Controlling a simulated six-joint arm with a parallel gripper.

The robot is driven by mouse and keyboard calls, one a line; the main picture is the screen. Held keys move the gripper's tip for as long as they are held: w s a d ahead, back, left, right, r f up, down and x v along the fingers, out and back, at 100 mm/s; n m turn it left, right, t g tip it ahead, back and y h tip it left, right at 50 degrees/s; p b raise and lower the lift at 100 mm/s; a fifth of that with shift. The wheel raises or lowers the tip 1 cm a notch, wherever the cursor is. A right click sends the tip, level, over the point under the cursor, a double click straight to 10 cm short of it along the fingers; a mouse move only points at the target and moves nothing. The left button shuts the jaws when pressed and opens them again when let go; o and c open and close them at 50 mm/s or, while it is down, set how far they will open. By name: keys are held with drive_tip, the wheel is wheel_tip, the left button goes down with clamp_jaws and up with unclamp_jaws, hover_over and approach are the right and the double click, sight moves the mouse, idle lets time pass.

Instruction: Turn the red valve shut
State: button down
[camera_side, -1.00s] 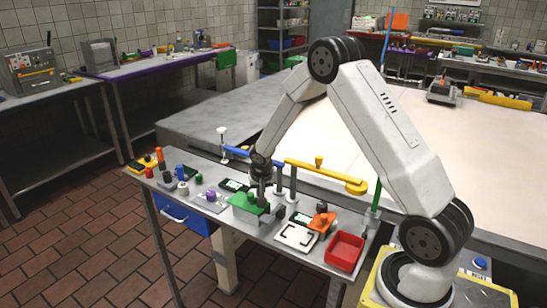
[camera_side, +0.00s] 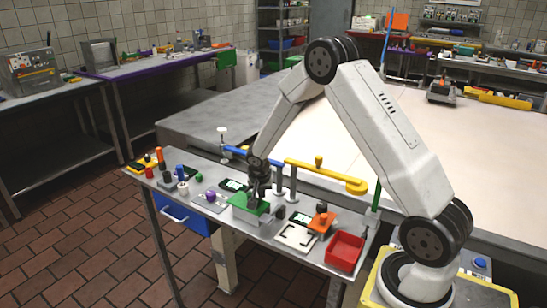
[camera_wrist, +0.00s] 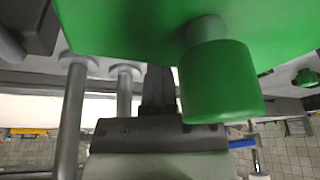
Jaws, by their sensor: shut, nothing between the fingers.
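I cannot pick out a red valve for certain. A small red knob (camera_side: 149,173) stands at the left end of the work table in the side view; I cannot tell if it is a valve. My gripper (camera_side: 254,196) is shut and empty, low at a green box (camera_side: 240,202) near the table's middle. In the wrist view my shut dark fingers (camera_wrist: 158,88) are beside a green cylindrical knob (camera_wrist: 220,85) on the green box's face. I cannot tell if they touch it. My gripper hides part of the box in the side view.
Two grey posts (camera_wrist: 73,115) stand close beside my fingers in the wrist view. Blue and yellow pipes (camera_side: 325,174) run along the table's back. A red tray (camera_side: 345,250) and an orange part (camera_side: 321,222) lie to the right. Several small knobs stand to the left.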

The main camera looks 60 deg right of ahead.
drive_tip(key=m, duration=0.1)
drive_tip(key=m+g, duration=0.1)
drive_tip(key=m, duration=0.2)
drive_tip(key=shift+s+a+f, duration=0.2)
drive_tip(key=shift+s+a, duration=0.05)
drive_tip(key=shift+a, duration=0.25)
idle(0.4)
drive_tip(key=shift+s, duration=0.35)
drive_tip(key=shift+s+a+g, duration=0.1)
drive_tip(key=shift+s+g, duration=0.2)
drive_tip(key=shift+s, duration=0.2)
drive_tip(key=shift+r, duration=0.1)
drive_tip(key=shift+h, duration=0.3)
drive_tip(key=shift+w+d+v, duration=0.15)
drive_tip(key=shift+v, duration=1.55)
drive_tip(key=shift+w+d+v, duration=0.15)
drive_tip(key=shift+v, duration=1.55)
drive_tip(key=shift+w+d+v, duration=0.15)
drive_tip(key=shift+d+v, duration=0.05)
drive_tip(key=shift+v, duration=1.45)
drive_tip(key=shift+r, duration=0.2)
